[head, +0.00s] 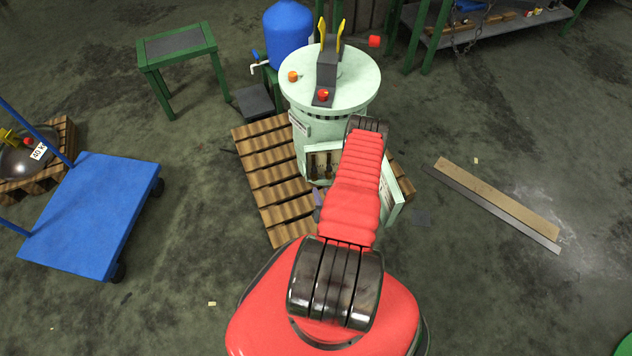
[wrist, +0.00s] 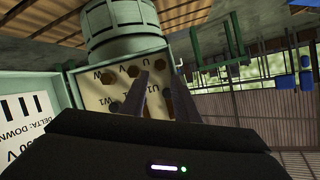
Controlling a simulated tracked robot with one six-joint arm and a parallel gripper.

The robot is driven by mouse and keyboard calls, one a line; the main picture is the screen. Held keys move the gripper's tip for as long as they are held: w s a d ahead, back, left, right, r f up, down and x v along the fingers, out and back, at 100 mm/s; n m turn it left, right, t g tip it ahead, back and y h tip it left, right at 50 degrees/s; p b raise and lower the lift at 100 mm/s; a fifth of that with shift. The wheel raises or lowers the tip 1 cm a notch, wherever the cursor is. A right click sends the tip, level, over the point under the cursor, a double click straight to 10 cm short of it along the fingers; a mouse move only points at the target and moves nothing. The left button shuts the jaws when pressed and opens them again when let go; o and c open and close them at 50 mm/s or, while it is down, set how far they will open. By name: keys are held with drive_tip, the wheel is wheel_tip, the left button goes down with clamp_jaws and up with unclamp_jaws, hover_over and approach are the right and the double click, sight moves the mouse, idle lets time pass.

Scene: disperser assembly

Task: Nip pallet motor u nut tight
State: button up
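The pale green motor (head: 297,100) stands upright on a wooden pallet (head: 265,160). Its terminal box (head: 311,152) is open at the front, partly hidden by my arm. In the wrist view the cream terminal board (wrist: 92,91) carries several dark bronze nuts, including one at upper left (wrist: 107,83) and one at upper right (wrist: 160,64). U, W, W1 and U1 markings show, but the small print leaves it unclear which nut is U. My gripper (wrist: 154,80) points at the board with its fingers apart and nothing visible between them. Fingertip contact cannot be told; the head view hides my gripper.
The box's open lid (head: 394,208) sticks out right of my arm; its labelled inside (wrist: 30,115) fills the wrist view's left. A blue tank (head: 287,35) and green table (head: 178,45) stand behind. A blue cart (head: 95,215) is left. Planks (head: 495,198) lie right, with clear floor around.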

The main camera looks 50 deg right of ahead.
sight(315, 179)
drive_tip(key=x, duration=0.8)
drive_tip(key=shift+w+d+f, duration=0.15)
drive_tip(key=shift+w, duration=0.1)
drive_tip(key=shift+c, duration=0.4)
clamp_jaws()
